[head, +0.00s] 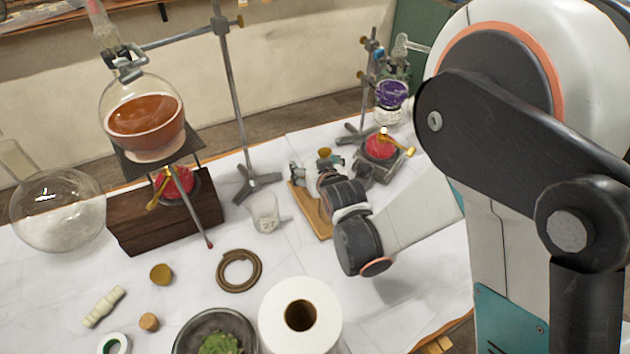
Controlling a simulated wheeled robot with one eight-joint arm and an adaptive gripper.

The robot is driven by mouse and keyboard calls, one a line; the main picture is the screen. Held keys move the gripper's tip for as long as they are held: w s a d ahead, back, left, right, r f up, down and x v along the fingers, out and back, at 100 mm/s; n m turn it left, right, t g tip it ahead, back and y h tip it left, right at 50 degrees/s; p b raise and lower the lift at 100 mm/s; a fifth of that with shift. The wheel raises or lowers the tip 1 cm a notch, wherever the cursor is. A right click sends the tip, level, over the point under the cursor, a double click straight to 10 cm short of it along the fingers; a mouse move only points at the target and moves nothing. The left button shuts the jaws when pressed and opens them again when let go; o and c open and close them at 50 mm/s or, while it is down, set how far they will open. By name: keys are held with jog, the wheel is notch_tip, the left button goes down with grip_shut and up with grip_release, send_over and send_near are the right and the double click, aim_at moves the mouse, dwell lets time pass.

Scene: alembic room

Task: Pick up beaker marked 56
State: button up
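A small clear glass beaker (265,213) stands upright on the white tabletop, left of my gripper. It has a pale printed marking, too small to read as 56. My gripper (309,169) is at the end of my arm, which reaches in from the right. The gripper is over the far part of a wooden board (317,218), to the right of and farther back than the beaker, and apart from it. The gripper's fingers are small and partly hidden by its own body, so I cannot tell whether they are open or shut.
A round flask of orange liquid (145,118) sits over a burner and wooden block (125,229), left of a metal stand (235,100). Another stand and burner (381,146) are behind my gripper. A coiled tube (239,271) and paper roll (300,290) lie nearer.

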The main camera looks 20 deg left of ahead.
jog(key=c, duration=1.2)
